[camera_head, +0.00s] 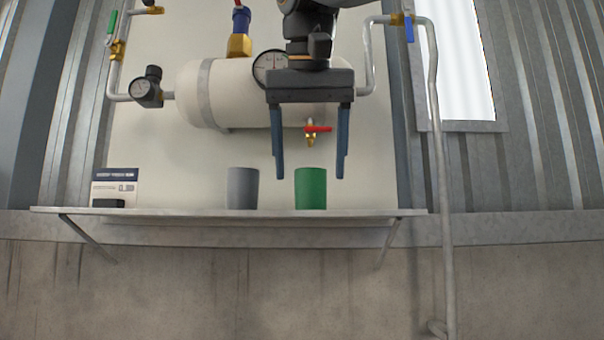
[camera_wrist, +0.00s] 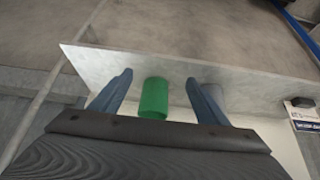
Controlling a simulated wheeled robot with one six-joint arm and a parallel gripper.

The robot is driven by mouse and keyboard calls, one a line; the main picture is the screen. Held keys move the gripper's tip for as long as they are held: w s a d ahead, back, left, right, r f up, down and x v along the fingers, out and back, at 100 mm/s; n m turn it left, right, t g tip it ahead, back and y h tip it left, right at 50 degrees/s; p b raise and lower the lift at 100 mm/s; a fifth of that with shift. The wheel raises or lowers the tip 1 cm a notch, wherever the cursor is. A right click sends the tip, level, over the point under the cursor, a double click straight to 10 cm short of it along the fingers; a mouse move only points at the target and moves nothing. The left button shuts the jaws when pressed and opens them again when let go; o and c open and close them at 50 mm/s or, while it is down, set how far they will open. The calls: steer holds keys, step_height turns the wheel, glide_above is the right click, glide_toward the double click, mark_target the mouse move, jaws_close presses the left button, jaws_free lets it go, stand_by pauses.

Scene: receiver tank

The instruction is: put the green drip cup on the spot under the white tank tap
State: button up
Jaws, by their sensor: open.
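The green drip cup (camera_head: 311,188) stands upright on the narrow shelf (camera_head: 170,211). In the head view it appears below the red-handled tap (camera_head: 312,135) of the white tank (camera_head: 228,93); I cannot tell from this whether it is exactly under the spout. My gripper (camera_head: 310,178) is open and empty, pointing down, its two blue fingers in front of the tap and above the cup in the picture. In the wrist view the green cup (camera_wrist: 154,97) shows between the fingers, with no visible contact. No marked spot is visible.
A grey cup (camera_head: 243,188) stands left of the green one, partly behind a finger in the wrist view (camera_wrist: 214,96). A card (camera_head: 115,186) and a small black block (camera_head: 108,203) are at the shelf's left. Pipes and gauges surround the tank. The shelf right of the green cup is clear.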

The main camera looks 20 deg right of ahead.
steer(key=shift+s+a+b, duration=0.15)
steer(key=shift+s+b, duration=0.4)
steer(key=shift+b, duration=0.45)
steer(key=shift+s+a+b, duration=0.15)
steer(key=shift+s+b, duration=0.4)
steer(key=shift+b, duration=0.4)
